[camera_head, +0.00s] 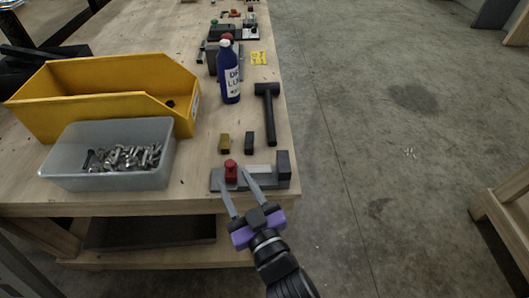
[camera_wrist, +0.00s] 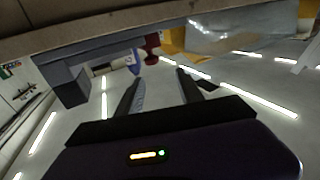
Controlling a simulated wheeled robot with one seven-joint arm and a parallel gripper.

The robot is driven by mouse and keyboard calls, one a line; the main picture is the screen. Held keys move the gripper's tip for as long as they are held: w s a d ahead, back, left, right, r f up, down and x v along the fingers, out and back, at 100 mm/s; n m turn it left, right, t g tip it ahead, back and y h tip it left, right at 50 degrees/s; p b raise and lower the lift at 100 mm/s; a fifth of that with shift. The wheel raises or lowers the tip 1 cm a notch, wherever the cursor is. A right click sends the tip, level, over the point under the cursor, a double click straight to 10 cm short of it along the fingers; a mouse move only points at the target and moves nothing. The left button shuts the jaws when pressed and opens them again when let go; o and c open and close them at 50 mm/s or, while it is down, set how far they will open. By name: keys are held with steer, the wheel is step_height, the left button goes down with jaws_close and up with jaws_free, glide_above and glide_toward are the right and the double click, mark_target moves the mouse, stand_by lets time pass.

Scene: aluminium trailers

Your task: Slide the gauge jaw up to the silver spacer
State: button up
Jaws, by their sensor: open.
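The gauge's dark grey base (camera_head: 240,185) lies along the table's front edge. Its red-knobbed jaw (camera_head: 231,171) stands toward the left end, and a dark upright block (camera_head: 283,165) stands at the right end. The silver spacer (camera_head: 259,170) lies between them, with my right finger partly in front of the space beside it. My gripper (camera_head: 232,176) is open and empty, its fingertips on either side of the red knob in the head view. In the wrist view, the red knob (camera_wrist: 152,42) shows beyond and between the fingertips (camera_wrist: 159,75); contact is not visible.
A clear bin of metal bolts (camera_head: 70,178) and a yellow bin (camera_head: 90,70) stand at the left. Behind the gauge are a brass block (camera_head: 224,143), a dark block (camera_head: 249,143), a black hammer (camera_head: 267,105) and a blue bottle (camera_head: 230,85). Open floor lies right of the table.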

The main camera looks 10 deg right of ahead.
mark_target(232, 167)
steer(key=shift+w+d+f, duration=0.1)
steer(key=shift+d+f, duration=0.35)
steer(key=shift+f, duration=0.05)
steer(key=shift+w+m, duration=0.3)
steer(key=shift+w, duration=0.05)
steer(key=shift+p+x, duration=0.45)
steer(key=shift+x, duration=3.1)
steer(key=shift+f, duration=0.2)
steer(key=shift+c, duration=0.4)
jaws_close()
